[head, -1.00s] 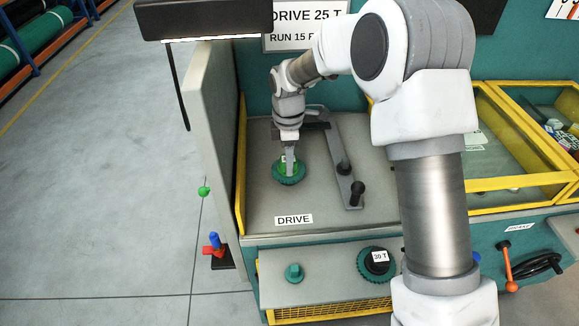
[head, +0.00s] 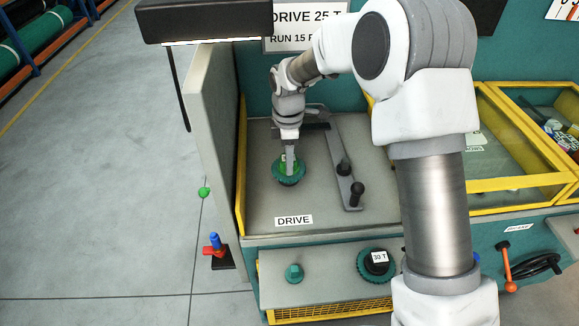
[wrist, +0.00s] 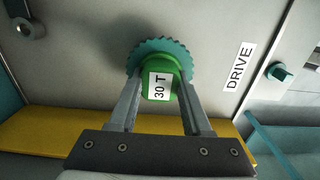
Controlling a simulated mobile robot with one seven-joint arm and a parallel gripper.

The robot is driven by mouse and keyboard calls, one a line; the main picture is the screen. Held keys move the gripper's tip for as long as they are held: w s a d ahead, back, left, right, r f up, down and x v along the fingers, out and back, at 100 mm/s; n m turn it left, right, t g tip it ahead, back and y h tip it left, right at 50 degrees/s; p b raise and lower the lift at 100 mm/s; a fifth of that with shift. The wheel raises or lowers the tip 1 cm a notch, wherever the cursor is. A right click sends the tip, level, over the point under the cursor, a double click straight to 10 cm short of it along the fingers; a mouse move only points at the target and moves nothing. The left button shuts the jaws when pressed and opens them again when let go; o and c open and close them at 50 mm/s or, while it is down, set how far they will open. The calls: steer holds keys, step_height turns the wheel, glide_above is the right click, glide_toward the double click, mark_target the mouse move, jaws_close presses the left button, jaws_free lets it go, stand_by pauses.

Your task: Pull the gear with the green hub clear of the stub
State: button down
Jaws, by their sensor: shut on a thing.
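The gear with the green hub (head: 289,177) is a teal toothed wheel on the grey panel above the DRIVE label. In the wrist view the gear (wrist: 144,48) shows its teeth and a green hub (wrist: 172,67) tagged "30 T". My gripper (head: 290,164) comes down on it from above, and in the wrist view my gripper (wrist: 160,88) has a finger on each side of the hub, shut on it. The stub is hidden behind the gear and hub. I cannot tell whether the gear still sits on it.
A grey arm with black knobs (head: 343,169) lies right of the gear. A second gear (head: 376,264) with a black hub, tagged "30 T", and a small teal knob (head: 294,273) sit on the lower shelf. A panel wall (head: 212,140) stands at left. Yellow-framed bins (head: 515,183) are at right.

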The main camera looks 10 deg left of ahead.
steer(key=shift+r+p, duration=0.35)
steer(key=shift+r, duration=0.25)
steer(key=shift+r+p, duration=1.55)
steer(key=shift+r, duration=0.6)
steer(key=shift+r, duration=0.15)
steer(key=shift+r+p, duration=1.45)
steer(key=shift+r, duration=0.45)
